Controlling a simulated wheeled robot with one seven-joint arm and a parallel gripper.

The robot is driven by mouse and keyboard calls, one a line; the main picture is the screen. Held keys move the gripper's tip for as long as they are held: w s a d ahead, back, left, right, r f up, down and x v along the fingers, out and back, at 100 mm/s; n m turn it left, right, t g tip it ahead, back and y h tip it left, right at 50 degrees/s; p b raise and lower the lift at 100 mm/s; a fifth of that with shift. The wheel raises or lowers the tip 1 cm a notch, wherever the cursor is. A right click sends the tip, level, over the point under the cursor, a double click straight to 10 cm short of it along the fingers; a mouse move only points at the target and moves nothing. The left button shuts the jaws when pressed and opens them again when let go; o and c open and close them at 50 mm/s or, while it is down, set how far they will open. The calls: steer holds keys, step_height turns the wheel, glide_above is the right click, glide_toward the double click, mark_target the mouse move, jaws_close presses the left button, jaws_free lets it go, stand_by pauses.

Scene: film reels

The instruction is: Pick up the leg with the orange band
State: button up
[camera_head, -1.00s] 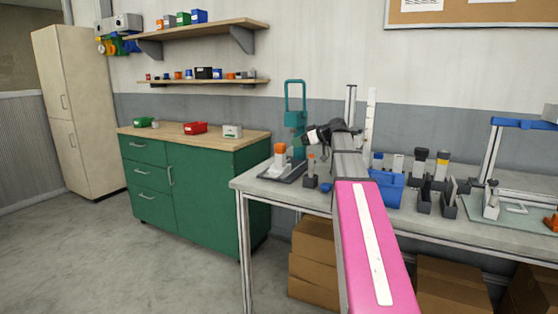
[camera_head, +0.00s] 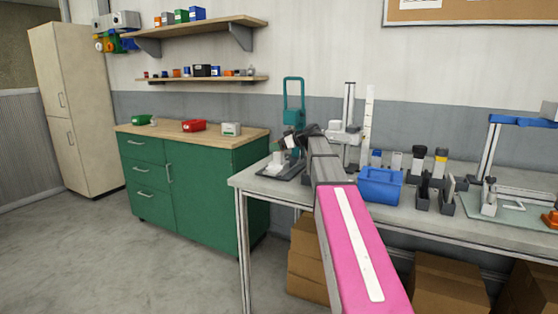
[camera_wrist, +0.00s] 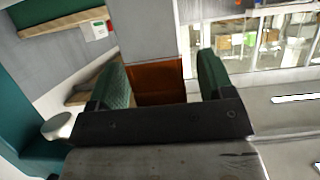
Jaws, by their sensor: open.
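The leg (camera_wrist: 148,28) stands between my gripper's fingers in the wrist view. It is a grey bar with a dark orange band (camera_wrist: 160,84) low down, at finger level. My gripper (camera_wrist: 161,68) is open, with one green-padded finger on each side of the band. I cannot tell whether either pad touches it. In the head view my gripper (camera_head: 291,139) is at the left end of the workbench, in front of the teal press. The leg's orange band is hidden there behind my gripper and arm.
The teal press (camera_head: 294,91) stands close to my gripper, with a pale part (camera_head: 278,159) on its base. A blue bin (camera_head: 380,188) and several dark holders with upright parts (camera_head: 423,192) stand to the right on the grey workbench (camera_head: 336,214). A green cabinet (camera_head: 205,186) is left.

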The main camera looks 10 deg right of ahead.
jaws_close()
